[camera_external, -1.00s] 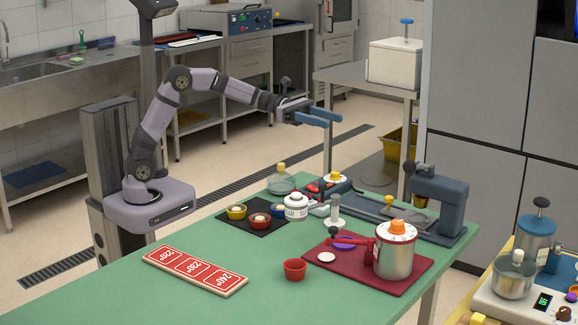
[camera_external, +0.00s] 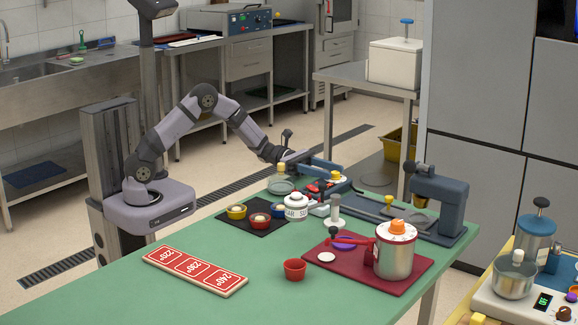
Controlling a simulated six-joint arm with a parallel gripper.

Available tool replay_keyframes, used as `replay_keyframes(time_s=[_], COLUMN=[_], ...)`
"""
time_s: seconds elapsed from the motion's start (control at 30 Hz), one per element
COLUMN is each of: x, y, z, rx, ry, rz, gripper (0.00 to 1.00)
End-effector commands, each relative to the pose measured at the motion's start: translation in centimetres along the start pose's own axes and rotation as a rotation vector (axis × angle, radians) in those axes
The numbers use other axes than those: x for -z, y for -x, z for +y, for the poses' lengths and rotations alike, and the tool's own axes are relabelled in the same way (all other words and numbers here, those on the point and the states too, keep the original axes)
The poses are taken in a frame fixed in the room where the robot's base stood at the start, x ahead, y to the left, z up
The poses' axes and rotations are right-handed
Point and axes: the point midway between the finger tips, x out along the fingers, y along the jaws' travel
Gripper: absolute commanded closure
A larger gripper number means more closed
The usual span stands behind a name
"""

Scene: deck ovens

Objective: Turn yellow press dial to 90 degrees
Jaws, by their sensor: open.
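A small yellow dial (camera_external: 336,175) sits on top of a low red and grey device (camera_external: 318,188) at the back of the green table, and I take it for the press dial. My gripper (camera_external: 338,172) has its blue fingers at the height of the dial, right beside or around it; contact cannot be told from this view. The fingers are open and hold nothing that I can see. They partly cover the dial and the device behind them. The dial's angle and any marks on it are too small to read.
A white sugar pot (camera_external: 296,206) and a glass dish with a yellow knob (camera_external: 281,180) stand close by. A dark blue press (camera_external: 440,200) stands to the right. A steel pot (camera_external: 393,258) sits on a red board (camera_external: 330,268). The front-left of the green table (camera_external: 130,300) is clear.

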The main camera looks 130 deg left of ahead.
Motion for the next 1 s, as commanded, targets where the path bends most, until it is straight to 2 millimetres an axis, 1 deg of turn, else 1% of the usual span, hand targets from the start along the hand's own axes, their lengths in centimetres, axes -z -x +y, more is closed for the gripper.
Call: replay_keyframes(time_s=[0.3,0.5,0.67,0.9,0.93,0.97,1.0], x=[-0.1,0.0,0.0,0.0,0.0,0.0,0.0], y=[-4.0,-6.0,-6.6,-6.7,-6.7,-6.7,-6.7], z=[-0.1,-0.1,-0.1,-0.1,-0.1,-0.1,-0.1], rx=[0.004,0.002,0.001,0.001,0.001,0.001,0.001], ry=[0.000,0.001,0.001,0.001,0.001,0.001,0.001], rz=[0.000,0.001,0.000,0.000,0.001,0.000,0.000], gripper=[0.56,0.56,0.56,0.56,0.59,0.66,0.75])
